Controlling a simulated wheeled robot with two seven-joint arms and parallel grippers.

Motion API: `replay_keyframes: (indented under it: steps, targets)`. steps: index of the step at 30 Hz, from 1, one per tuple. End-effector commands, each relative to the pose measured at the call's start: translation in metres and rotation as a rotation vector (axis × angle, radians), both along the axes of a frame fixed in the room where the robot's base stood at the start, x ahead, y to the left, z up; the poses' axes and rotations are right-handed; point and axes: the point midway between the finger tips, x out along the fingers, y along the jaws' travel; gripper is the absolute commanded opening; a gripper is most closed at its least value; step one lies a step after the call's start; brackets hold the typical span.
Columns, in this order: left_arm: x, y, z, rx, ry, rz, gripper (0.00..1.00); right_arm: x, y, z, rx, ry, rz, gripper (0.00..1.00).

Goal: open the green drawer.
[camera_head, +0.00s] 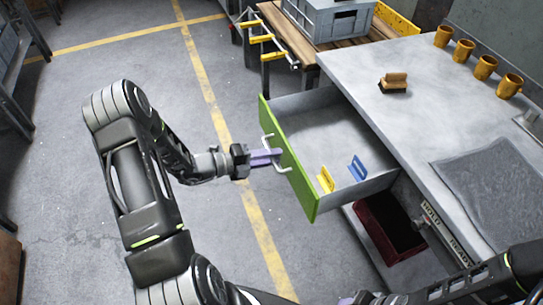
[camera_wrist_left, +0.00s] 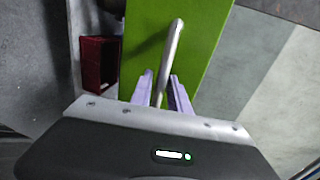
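The green drawer (camera_head: 289,165) has a green front and a grey inside. It is pulled well out from under the grey-topped workbench. My left gripper (camera_head: 266,157) is at the pale bar handle (camera_head: 267,138) on the drawer front. In the left wrist view, its purple fingers (camera_wrist_left: 162,92) lie on both sides of the handle (camera_wrist_left: 174,45), close against it, with the green front (camera_wrist_left: 205,35) behind. The gripper appears shut on the handle. My right gripper (camera_head: 352,299) shows only partly at the bottom edge, and its opening cannot be made out.
A yellow item (camera_head: 325,180) and a blue item (camera_head: 357,168) stand in the drawer. A dark red bin (camera_head: 372,222) sits below it, also in the left wrist view (camera_wrist_left: 98,62). Mugs (camera_head: 464,51) and a brush (camera_head: 394,84) are on the bench (camera_head: 410,120). Floor left of the drawer is clear.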

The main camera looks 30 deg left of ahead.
Motion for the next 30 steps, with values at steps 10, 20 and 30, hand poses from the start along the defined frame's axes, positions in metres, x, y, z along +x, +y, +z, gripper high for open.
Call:
replay_keyframes:
  steps: [10,20,30]
  targets:
    - [-0.018,0.017,0.005,0.002,0.000,0.004,0.22,0.000,0.000,-0.001,0.000,0.000,0.000,0.36]
    - [-0.055,0.046,0.015,0.000,0.000,0.002,0.22,0.000,0.000,-0.002,0.000,0.000,0.000,0.36]
    - [-0.059,0.049,0.016,0.000,0.000,0.000,0.22,0.000,0.000,-0.002,0.000,0.000,0.000,0.36]
